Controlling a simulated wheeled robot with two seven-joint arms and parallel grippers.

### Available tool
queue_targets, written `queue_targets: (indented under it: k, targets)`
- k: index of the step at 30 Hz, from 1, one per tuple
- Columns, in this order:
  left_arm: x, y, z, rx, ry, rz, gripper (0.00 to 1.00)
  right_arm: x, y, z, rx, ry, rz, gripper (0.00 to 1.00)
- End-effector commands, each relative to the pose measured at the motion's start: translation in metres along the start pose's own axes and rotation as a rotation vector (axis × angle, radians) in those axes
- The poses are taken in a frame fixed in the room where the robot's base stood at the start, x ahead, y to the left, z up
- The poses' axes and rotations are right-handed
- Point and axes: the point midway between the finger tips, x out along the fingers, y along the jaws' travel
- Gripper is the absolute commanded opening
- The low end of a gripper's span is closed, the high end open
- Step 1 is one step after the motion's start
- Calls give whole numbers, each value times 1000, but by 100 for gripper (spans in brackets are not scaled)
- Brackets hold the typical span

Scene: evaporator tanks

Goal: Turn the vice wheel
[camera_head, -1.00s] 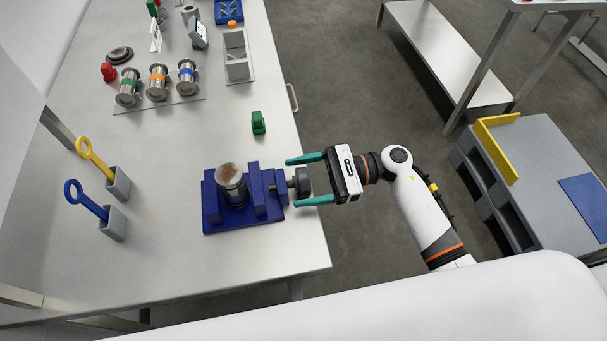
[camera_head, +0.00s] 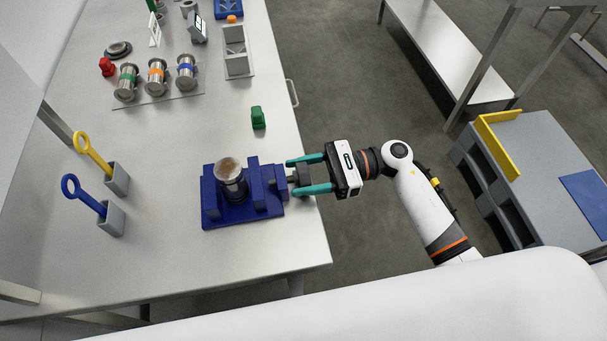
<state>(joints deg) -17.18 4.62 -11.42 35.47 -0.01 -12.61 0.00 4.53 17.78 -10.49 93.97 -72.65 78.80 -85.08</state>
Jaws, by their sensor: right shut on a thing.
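The blue vice (camera_head: 240,212) stands near the right edge of the table. A metal cylinder (camera_head: 230,178) stands upright between its jaws. The dark vice wheel (camera_head: 301,175) sticks out on the vice's right side, over the table edge. My right gripper (camera_head: 297,176), with two teal fingers, comes in from the right and is shut on the wheel, one finger above it and one below in the picture. The fingers partly hide the wheel. My left gripper is not in view.
Blue (camera_head: 110,217) and yellow (camera_head: 117,179) ring-handled tools stand in grey holders at the left. Several metal canisters (camera_head: 157,80) lie on a plate at the back. A green object (camera_head: 258,118) sits behind the vice. The table (camera_head: 170,130) is clear between them.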

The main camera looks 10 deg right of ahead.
Motion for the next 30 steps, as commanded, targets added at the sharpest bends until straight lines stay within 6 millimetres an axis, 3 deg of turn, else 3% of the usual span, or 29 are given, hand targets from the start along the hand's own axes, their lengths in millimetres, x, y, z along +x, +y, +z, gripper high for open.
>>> queue_targets:
  k: [15, 30]
  targets:
    - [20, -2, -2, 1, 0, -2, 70, 0, 2, 1, 367, -2, -1, 31]
    - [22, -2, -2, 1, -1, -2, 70, 0, 2, 0, 509, 0, -1, 31]
